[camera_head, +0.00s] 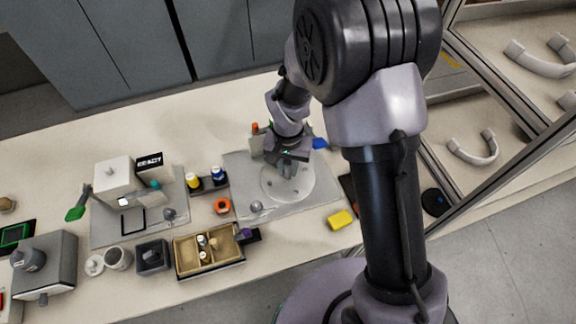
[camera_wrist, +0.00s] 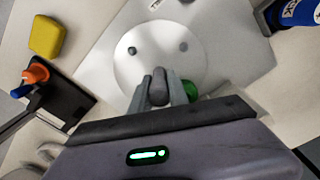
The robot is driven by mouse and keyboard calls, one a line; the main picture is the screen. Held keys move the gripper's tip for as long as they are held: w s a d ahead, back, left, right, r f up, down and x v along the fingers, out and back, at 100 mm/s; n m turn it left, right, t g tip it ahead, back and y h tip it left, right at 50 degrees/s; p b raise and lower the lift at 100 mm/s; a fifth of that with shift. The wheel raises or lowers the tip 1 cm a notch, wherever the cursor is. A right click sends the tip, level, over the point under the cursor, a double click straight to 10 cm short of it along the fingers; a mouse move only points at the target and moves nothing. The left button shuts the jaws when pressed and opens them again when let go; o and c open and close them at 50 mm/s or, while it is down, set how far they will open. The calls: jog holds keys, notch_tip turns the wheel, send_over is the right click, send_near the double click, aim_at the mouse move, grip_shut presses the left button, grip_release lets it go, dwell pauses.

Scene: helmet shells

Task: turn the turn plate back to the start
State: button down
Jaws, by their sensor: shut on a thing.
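The turn plate is a pale round disc (camera_head: 270,184) set on a grey base sheet (camera_head: 240,172); it also shows in the wrist view (camera_wrist: 140,65). Small dark spots show on its face. My gripper (camera_head: 289,168) is over the disc, pointing down. In the wrist view my gripper's fingers (camera_wrist: 160,92) are shut on a dark grey knob (camera_wrist: 158,82) at the disc's near edge. A green round thing (camera_wrist: 191,89) shows just right of the fingers, partly hidden. The knob's lower part is hidden.
A yellow block (camera_head: 340,219) lies right of the base sheet. A blue object (camera_head: 320,143) stands behind the disc. An orange ring (camera_head: 222,206), a divided tray (camera_head: 181,261) and small bottles lie left. A metal frame (camera_head: 478,90) with shelves stands at right.

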jog(key=shift+n+p, duration=0.55)
jog(key=shift+n, duration=1.55)
jog(key=shift+a+n+p, duration=0.1)
jog(key=shift+n+p, duration=0.45)
jog(key=shift+n, duration=1.65)
jog(key=shift+r+n+p, duration=0.1)
jog(key=shift+n+p, duration=0.55)
jog(key=shift+n, duration=1.45)
jog(key=shift+n+p, duration=0.45)
jog(key=shift+n, duration=1.25)
jog(key=shift+a+n, duration=0.1)
jog(key=shift+n, duration=0.3)
jog(key=c, duration=1.3)
grip_release()
jog(key=shift+o, duration=0.2)
notch_tip(320, 180, up, 17)
jog(key=p, duration=0.5)
jog(key=shift+r+p, duration=0.15)
jog(key=shift+p, duration=0.15)
